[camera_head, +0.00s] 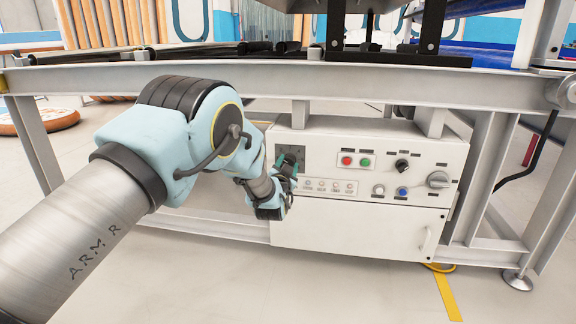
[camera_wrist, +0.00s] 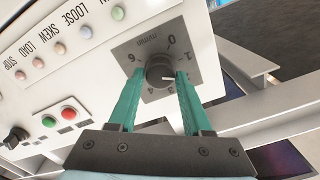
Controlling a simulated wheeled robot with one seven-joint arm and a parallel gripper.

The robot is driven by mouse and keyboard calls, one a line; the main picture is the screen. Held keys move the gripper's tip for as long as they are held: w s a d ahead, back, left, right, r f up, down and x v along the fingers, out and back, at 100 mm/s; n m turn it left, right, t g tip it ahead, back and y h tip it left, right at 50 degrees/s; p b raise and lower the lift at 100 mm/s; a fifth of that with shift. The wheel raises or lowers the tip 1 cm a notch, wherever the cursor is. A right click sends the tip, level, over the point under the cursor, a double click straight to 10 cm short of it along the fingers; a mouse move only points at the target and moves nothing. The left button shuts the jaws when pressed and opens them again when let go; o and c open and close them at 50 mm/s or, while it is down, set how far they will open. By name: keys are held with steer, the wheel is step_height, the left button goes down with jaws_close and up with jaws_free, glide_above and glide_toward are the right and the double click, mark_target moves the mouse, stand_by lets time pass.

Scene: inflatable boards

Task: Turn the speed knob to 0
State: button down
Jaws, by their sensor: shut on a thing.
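The speed knob (camera_wrist: 160,72) is a round dark knob on a square grey dial plate (camera_wrist: 125,52), seen in the wrist view. The plate has numbers around the knob, with 0 at the upper right and 6 at the upper left. A white mark on the knob points right, toward the right finger and below the 0. My gripper (camera_wrist: 160,82) has its two green fingers on either side of the knob, shut on it. In the head view my gripper (camera_head: 286,180) is at the left end of the white control panel (camera_head: 350,135), and hides the knob.
Red (camera_head: 347,160) and green (camera_head: 365,162) buttons, a black knob (camera_head: 402,166), white and blue buttons and a grey rotary switch (camera_head: 438,180) lie to the right. A row of small lamps (camera_head: 322,184) is beside my gripper. A frame beam (camera_head: 350,82) runs above.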

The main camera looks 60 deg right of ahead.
steer(key=n, duration=0.3)
steer(key=shift+w+n, duration=0.15)
steer(key=shift+n, duration=0.25)
steer(key=n+b, duration=0.1)
steer(key=n, duration=0.2)
steer(key=shift+n, duration=0.3)
steer(key=n, duration=0.3)
steer(key=shift+n+b, duration=0.3)
steer(key=shift+f+n+b, duration=0.1)
steer(key=shift+n+b, duration=0.35)
steer(key=shift+n, duration=1.55)
steer(key=shift+c, duration=1.7)
jaws_free()
steer(key=p+v, duration=0.3)
steer(key=v, duration=0.7)
steer(key=shift+a, duration=0.4)
